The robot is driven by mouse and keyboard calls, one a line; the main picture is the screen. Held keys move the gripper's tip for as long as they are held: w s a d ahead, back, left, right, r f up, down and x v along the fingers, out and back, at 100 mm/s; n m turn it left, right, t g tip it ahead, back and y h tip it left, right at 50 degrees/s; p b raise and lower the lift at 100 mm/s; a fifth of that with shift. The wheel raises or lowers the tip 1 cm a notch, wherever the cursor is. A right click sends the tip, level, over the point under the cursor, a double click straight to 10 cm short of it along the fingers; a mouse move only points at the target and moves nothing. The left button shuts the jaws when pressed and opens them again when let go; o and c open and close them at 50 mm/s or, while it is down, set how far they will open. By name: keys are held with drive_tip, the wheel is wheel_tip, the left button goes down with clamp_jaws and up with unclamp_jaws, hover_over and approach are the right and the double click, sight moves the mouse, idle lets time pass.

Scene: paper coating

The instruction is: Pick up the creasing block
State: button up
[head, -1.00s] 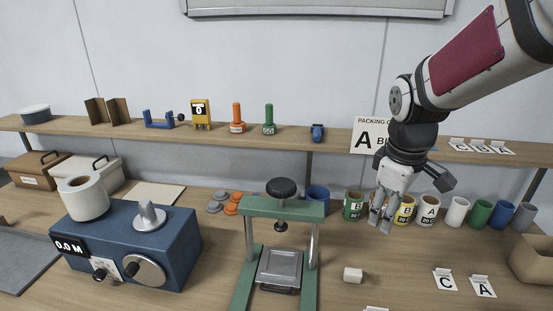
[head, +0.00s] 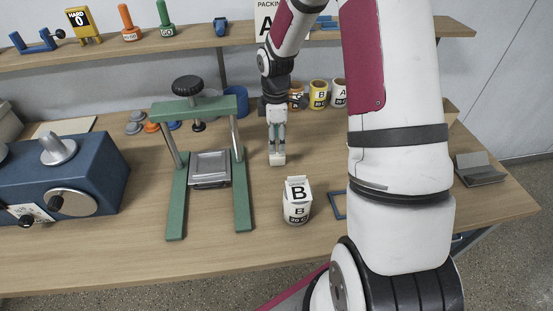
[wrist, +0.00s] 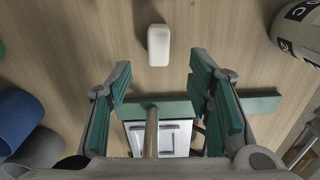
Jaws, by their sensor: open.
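The creasing block appears to be the small white block with rounded edges (head: 277,159) on the wooden bench, right of the green press. It also shows in the wrist view (wrist: 159,45), at top centre. My gripper (head: 277,143) points down just above the block in the head view and partly overlaps its top. In the wrist view my gripper (wrist: 161,75) is open, with green-padded fingers wide apart. The block lies sideways between them but beyond their tips in the picture. Nothing is held. I cannot tell the exact height gap.
The green press (head: 195,105) with its grey plate (head: 210,168) stands close left of the block. A white container marked B (head: 297,205) stands in front of it, to the right. Several cups (head: 318,94) line the back. Bare bench lies around the block.

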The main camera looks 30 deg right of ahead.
sight(277, 155)
drive_tip(key=shift+d+f+p, duration=0.15)
drive_tip(key=shift+f+p, duration=0.1)
drive_tip(key=shift+f, duration=1.6)
drive_tip(key=shift+d+f+p, duration=0.1)
drive_tip(key=shift+f+p, duration=0.1)
drive_tip(key=shift+f, duration=1.65)
drive_tip(key=c, duration=1.1)
